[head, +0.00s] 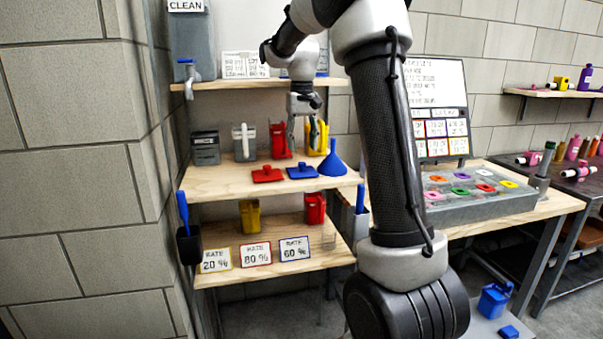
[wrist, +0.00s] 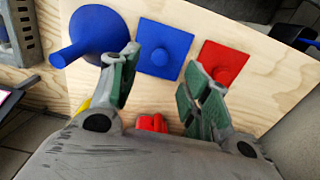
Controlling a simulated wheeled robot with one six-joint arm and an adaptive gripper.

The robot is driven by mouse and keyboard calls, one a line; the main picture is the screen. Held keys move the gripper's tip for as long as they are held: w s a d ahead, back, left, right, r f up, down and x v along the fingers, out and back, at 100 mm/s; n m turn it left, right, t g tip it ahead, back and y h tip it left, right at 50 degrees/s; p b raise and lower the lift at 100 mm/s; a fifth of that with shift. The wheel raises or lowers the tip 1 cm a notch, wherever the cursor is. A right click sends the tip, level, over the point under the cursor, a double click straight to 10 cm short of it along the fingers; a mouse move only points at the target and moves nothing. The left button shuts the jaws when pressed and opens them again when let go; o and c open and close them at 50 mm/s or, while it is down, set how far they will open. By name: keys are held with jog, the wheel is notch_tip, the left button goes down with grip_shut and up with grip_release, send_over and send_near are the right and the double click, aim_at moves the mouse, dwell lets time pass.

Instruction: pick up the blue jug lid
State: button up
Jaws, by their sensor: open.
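The blue jug lid (head: 302,172) is a flat square with a round knob, lying on the wooden middle shelf (head: 215,182) between a red lid (head: 267,174) and a blue funnel (head: 332,163). In the wrist view the blue lid (wrist: 163,50) lies ahead of the fingertips, about midway between them. My gripper (head: 302,140) is open and empty above the shelf, over and slightly behind the lid. In the wrist view my gripper (wrist: 158,80) has its green-padded fingers apart, one near the funnel (wrist: 98,32), the other in front of the red lid (wrist: 224,62).
Behind the lids stand a red jug (head: 280,140), a yellow jug (head: 317,138), a white jug (head: 243,142) and a grey container (head: 205,148). The upper shelf (head: 225,84) is above. Rate cards (head: 256,254) stand on the lower shelf. A blue jug (head: 494,300) is at lower right.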

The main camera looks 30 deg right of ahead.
aim_at(302, 163)
notch_tip(302, 163, down, 6)
jog(key=shift+f, duration=0.25)
jog(key=c, duration=1)
